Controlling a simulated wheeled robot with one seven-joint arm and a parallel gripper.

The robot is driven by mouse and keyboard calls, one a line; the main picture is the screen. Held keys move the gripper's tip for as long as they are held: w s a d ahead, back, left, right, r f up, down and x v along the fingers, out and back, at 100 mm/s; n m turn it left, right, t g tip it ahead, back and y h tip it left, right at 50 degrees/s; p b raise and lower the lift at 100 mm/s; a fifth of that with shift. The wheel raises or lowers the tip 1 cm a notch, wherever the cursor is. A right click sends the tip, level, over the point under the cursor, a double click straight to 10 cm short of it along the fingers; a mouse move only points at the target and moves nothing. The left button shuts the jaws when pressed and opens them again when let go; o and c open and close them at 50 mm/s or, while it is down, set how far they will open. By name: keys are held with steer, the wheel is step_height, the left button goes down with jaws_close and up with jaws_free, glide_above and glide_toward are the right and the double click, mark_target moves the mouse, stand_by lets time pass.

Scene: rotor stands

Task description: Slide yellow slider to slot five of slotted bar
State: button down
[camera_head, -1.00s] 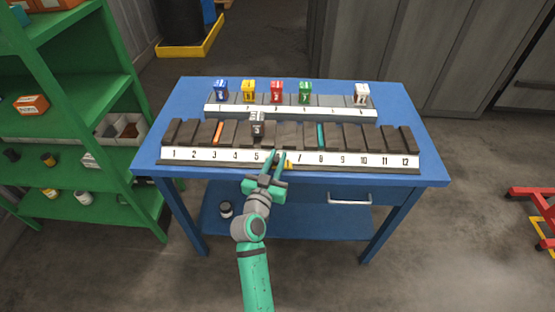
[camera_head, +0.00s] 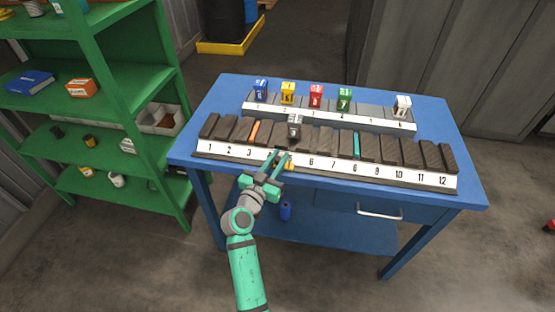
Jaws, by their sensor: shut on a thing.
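The slotted bar (camera_head: 420,182) lies along the front of the blue table, with a white strip numbered up to 12. The small yellow slider (camera_head: 290,166) is at the bar's front edge, at about the place of number 5, left of the visible 6. My gripper (camera_head: 283,159) is shut on the slider from the front. Its fingers cover numbers 4 and 5 and part of the slider, so its exact alignment with the slot cannot be told.
A grey block (camera_head: 294,127) stands on the bar behind my gripper. Orange (camera_head: 253,132) and teal (camera_head: 356,145) pieces sit between the dark blocks. Behind, a numbered rack (camera_head: 390,124) bears several coloured blocks. Green shelves (camera_head: 125,75) stand left.

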steer(key=c, duration=1.6)
jaws_free()
steer(key=shift+s, duration=0.1)
steer(key=v, duration=1)
steer(key=shift+s+a, duration=0.15)
steer(key=shift+s, duration=0.15)
